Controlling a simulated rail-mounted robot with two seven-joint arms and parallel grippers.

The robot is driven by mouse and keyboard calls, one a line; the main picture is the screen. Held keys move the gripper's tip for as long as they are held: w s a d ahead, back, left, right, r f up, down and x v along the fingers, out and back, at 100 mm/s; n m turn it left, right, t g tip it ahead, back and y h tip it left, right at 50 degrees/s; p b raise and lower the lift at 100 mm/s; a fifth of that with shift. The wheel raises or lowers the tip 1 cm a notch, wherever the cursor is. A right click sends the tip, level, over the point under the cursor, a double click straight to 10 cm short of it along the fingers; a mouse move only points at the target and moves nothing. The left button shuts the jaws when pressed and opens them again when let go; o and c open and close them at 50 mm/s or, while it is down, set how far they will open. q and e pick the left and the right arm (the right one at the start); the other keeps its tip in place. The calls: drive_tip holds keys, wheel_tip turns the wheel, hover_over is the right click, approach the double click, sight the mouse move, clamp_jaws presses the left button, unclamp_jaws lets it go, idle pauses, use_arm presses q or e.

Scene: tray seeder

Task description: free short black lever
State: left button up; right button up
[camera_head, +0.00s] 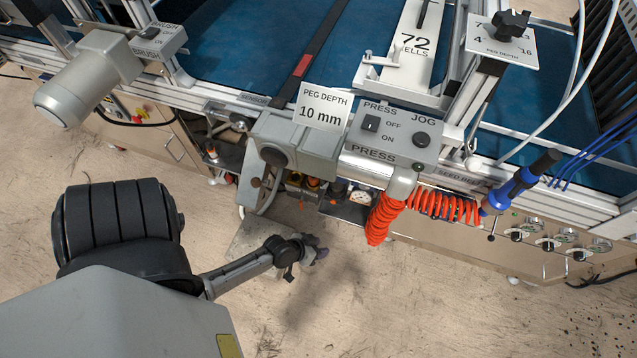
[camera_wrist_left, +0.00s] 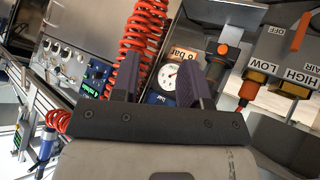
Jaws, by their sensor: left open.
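My left gripper (camera_head: 312,250) is in front of the machine, below and in front of the PRESS control box, over the floor. In the left wrist view its two dark fingers (camera_wrist_left: 158,82) stand apart with nothing between them. A round white pressure gauge (camera_wrist_left: 170,76) shows behind the gap, with no contact visible. The gauge also shows in the head view (camera_head: 360,196), under the machine's edge. I cannot make out with certainty which part is the short black lever. A black handle with an orange end (camera_wrist_left: 228,52) shows right of the fingers. My right gripper is not in view.
Red coiled hose (camera_head: 383,218) hangs right of my left gripper and shows behind the fingers (camera_wrist_left: 140,35). A HIGH/LOW air box (camera_wrist_left: 288,68) is at the right of the wrist view. The PRESS box (camera_head: 395,135) overhangs the gauge. The floor in front is clear.

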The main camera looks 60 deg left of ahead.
use_arm(q)
drive_tip(key=a+n+t+y, duration=0.2)
drive_tip(key=a+t+y, duration=0.2)
drive_tip(key=a+y, duration=0.15)
drive_tip(key=n+t+y, duration=0.1)
drive_tip(key=t+y, duration=0.1)
drive_tip(key=y, duration=0.3)
approach(321, 182)
drive_tip(key=b+x, duration=0.4)
drive_tip(key=x, duration=0.5)
drive_tip(key=shift+w+a+f, duration=0.1)
drive_tip(key=shift+w+a, duration=0.05)
drive_tip(key=shift+w, duration=0.1)
drive_tip(key=shift+w+a, duration=0.25)
drive_tip(key=shift+w, duration=0.3)
drive_tip(key=shift+c, duration=0.3)
clamp_jaws()
